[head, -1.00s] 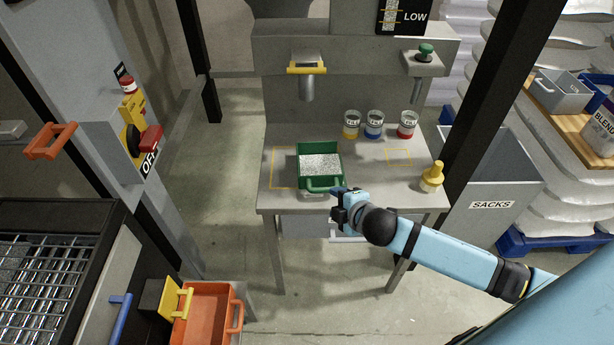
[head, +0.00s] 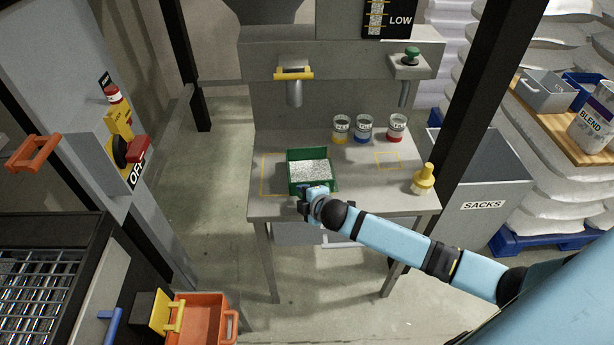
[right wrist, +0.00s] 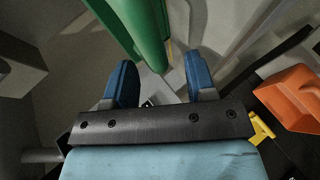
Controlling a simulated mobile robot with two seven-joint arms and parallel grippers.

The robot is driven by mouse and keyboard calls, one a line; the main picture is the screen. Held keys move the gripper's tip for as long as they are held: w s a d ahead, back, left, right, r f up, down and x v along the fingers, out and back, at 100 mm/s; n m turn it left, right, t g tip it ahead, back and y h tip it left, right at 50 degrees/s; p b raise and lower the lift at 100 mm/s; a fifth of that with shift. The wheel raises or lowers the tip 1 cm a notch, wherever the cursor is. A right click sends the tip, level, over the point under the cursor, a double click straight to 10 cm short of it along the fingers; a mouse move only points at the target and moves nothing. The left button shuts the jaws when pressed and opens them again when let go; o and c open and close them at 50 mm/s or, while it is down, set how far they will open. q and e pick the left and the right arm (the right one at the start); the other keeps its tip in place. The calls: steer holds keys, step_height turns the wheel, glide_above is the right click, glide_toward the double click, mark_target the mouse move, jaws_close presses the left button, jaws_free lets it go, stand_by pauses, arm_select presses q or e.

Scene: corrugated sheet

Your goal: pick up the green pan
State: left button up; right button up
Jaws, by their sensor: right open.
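The green pan (head: 292,171) sits on the grey table, filled with pale speckled granules. Its front handle is mostly hidden behind my right gripper (head: 307,191), which is at the pan's front side. In the right wrist view a green part of the pan (right wrist: 134,28) runs across the top, beyond the fingertips. My right gripper's two blue fingers (right wrist: 160,80) are apart with nothing held between them. Whether they touch the handle cannot be told. My left gripper is in neither view.
The grey table (head: 350,205) also holds several labelled cups (head: 364,127) at the back and a yellow-topped bottle (head: 424,180) at the right. A dispenser spout (head: 295,92) hangs behind the pan. An orange bin (head: 197,320) stands at lower left.

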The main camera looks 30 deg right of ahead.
jaws_close()
steer(key=shift+r, duration=0.15)
stand_by(0.4)
